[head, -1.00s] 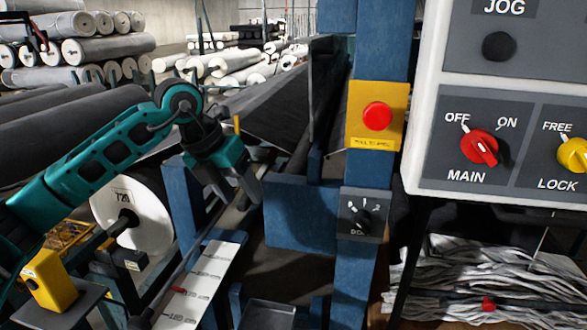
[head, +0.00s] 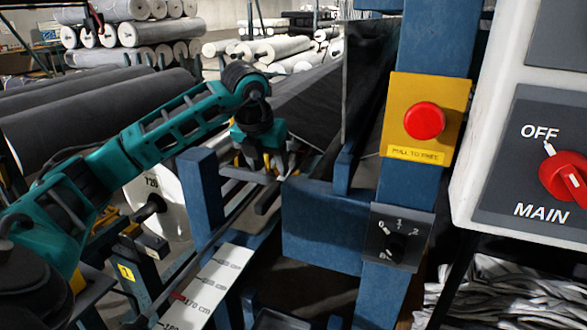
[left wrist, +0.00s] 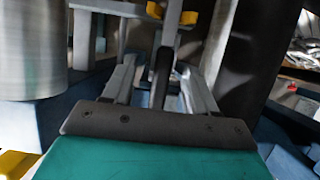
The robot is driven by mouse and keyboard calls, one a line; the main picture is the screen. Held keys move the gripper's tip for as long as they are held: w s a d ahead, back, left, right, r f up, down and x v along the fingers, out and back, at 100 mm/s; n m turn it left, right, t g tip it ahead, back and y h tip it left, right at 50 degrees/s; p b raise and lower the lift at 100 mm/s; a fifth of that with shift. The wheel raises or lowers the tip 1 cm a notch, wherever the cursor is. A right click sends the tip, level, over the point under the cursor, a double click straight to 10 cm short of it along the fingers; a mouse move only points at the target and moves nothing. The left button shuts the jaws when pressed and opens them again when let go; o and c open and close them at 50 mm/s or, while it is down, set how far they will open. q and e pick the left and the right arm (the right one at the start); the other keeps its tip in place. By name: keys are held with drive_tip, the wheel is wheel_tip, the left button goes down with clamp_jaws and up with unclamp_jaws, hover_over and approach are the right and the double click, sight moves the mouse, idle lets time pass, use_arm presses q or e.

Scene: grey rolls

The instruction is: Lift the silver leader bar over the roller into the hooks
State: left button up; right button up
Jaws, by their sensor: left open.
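My left gripper (head: 262,172) is open, its fingers pointing down beside the blue frame. In the left wrist view its two grey fingers (left wrist: 162,70) stand apart, with a dark upright rod-like piece showing between them. A pale grey bar (head: 246,175), which may be the silver leader bar, lies across by the fingertips; a pale bar (left wrist: 105,8) also shows at the top of the left wrist view. I cannot tell whether the fingers touch it. Yellow pieces (left wrist: 190,18), perhaps hooks, show beyond the fingers. A silver cylinder (left wrist: 32,50), perhaps the roller, stands at left.
Blue posts (head: 202,195) and a blue panel (head: 325,225) stand close around the gripper. A yellow box with a red button (head: 424,120) and a white control cabinet (head: 490,120) are at right. Grey rolls (head: 100,120) lie behind my arm.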

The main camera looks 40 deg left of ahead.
sight(277, 182)
use_arm(q)
drive_tip(key=x, duration=0.5)
drive_tip(key=shift+w+d+f, duration=0.25)
drive_tip(key=shift+d+f, duration=0.05)
drive_tip(key=shift+d, duration=0.05)
clamp_jaws()
drive_tip(key=shift+r, duration=0.15)
